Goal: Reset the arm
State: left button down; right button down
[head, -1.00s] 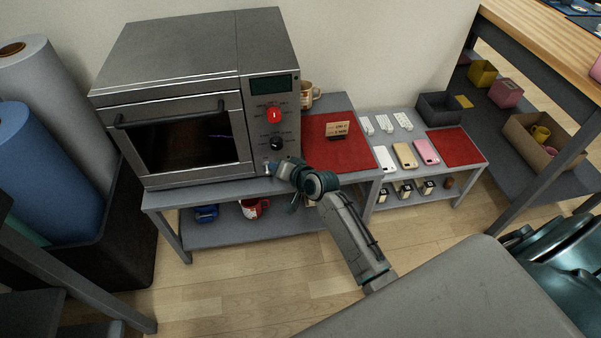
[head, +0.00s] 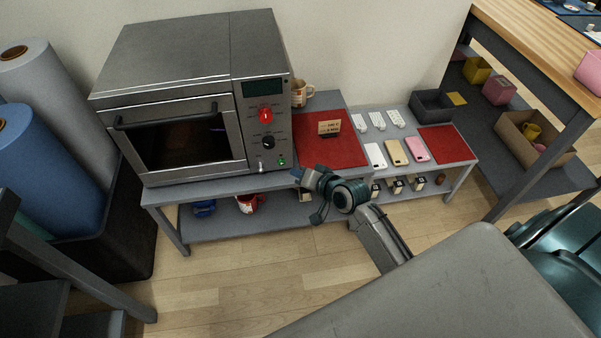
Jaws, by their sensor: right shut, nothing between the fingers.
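My right gripper (head: 301,174) is shut and empty. It hangs in front of the grey table's front edge, below the red mat (head: 345,152) and to the right of the oven's control panel. It is apart from the oven (head: 180,135). The oven's door is closed and its window is dark. On its panel are a red button (head: 266,115), a black knob (head: 268,142), a small green light (head: 281,161) and a small switch (head: 262,167). My left gripper is not in view.
A patterned mug (head: 302,92) stands behind the red mat, right of the oven. A small sign (head: 329,128) stands on the mat. A lower table with phone cases (head: 396,152) and a second red mat (head: 447,144) is at right. A red mug (head: 246,204) sits on the shelf below.

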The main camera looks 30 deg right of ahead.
jog(key=shift+s, duration=0.2)
dwell(0.4)
